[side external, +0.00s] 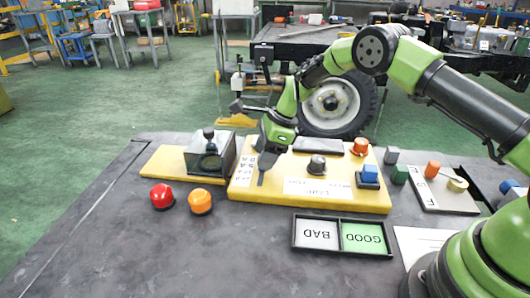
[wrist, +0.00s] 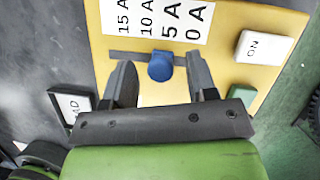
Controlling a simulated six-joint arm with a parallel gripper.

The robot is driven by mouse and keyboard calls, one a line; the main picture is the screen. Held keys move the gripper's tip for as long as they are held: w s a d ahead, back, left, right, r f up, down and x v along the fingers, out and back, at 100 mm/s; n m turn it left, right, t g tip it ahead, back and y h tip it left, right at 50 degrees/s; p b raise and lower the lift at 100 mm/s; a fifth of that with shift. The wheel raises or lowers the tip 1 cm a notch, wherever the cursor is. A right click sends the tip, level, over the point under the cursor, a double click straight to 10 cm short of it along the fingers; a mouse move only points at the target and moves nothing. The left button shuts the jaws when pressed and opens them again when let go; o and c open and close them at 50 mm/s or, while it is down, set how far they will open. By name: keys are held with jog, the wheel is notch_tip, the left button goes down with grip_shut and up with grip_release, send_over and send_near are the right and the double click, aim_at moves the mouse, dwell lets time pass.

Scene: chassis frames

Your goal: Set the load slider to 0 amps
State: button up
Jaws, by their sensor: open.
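The load slider's blue knob (wrist: 160,66) sits in a dark slot on the yellow panel (wrist: 262,18). A white scale (wrist: 158,20) beside the slot reads 15 A, 10 A, 5 A and 0 A. The knob stands between the 10 A and 5 A labels. My gripper (wrist: 159,74) is open, with one finger on each side of the knob and a visible gap to each. In the side external view my gripper (side external: 263,178) points down at the left part of the yellow panel (side external: 300,200) and hides the slider knob.
A dark knob (side external: 316,165), an orange knob (side external: 361,147) and a blue block (side external: 369,172) stand on the panel to the right. Red (side external: 162,196) and orange (side external: 200,201) buttons lie in front. A BAD/GOOD tray (side external: 342,252) is at the front.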

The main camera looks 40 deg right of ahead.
grip_shut()
jog(key=shift+w+d, duration=1.05)
jog(key=shift+w, duration=0.05)
grip_release()
jog(key=shift+r, duration=0.1)
jog(key=v, duration=1)
